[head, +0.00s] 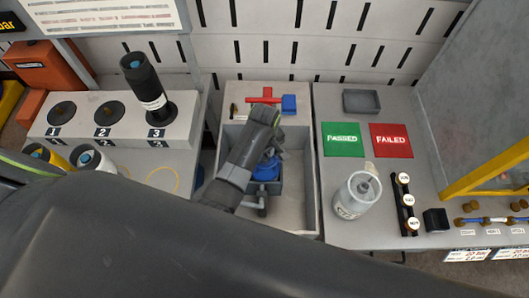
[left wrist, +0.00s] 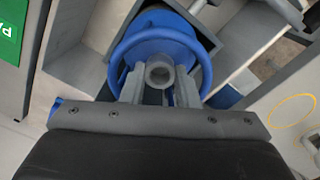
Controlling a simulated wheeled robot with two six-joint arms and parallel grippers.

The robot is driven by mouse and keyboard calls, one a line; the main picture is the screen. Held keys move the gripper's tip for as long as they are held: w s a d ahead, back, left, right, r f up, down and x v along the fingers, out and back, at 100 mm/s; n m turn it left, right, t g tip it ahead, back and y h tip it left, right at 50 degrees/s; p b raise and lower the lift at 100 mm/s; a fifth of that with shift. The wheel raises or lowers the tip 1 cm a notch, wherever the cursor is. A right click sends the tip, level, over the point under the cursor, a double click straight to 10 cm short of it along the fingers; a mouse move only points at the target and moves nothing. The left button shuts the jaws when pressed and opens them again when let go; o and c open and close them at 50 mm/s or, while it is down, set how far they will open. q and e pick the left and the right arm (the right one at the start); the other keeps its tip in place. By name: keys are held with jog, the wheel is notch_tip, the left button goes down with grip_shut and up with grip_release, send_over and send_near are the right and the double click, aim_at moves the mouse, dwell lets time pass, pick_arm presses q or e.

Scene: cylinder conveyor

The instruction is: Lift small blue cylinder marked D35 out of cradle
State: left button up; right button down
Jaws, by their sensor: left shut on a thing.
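The small blue cylinder (head: 267,171) sits low in the grey box-like cradle (head: 295,200) in the middle of the head view, partly covered by my arm. In the left wrist view it shows as a blue round body with a blue ring (left wrist: 124,46) and a grey tubular stem (left wrist: 160,72). My left gripper (left wrist: 160,86) is shut on the stem; in the head view the gripper (head: 273,152) is mostly hidden behind its own wrist. The D35 mark cannot be read. I cannot tell whether the cylinder touches the cradle floor. My right gripper is not in view.
A stand (head: 85,128) with numbered places holds a black cylinder (head: 145,82) at 3. To the right are a green PASSED pad (head: 343,140), a red FAILED pad (head: 391,141), a clear jar (head: 357,196) and a button strip (head: 405,203).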

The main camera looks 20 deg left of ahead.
pick_arm(q)
grip_shut()
jog(key=shift+r, duration=0.15)
jog(key=shift+w+r, duration=0.15)
jog(key=shift+r, duration=0.35)
notch_tip(320, 180, up, 11)
jog(key=shift+r, duration=0.2)
dwell(0.9)
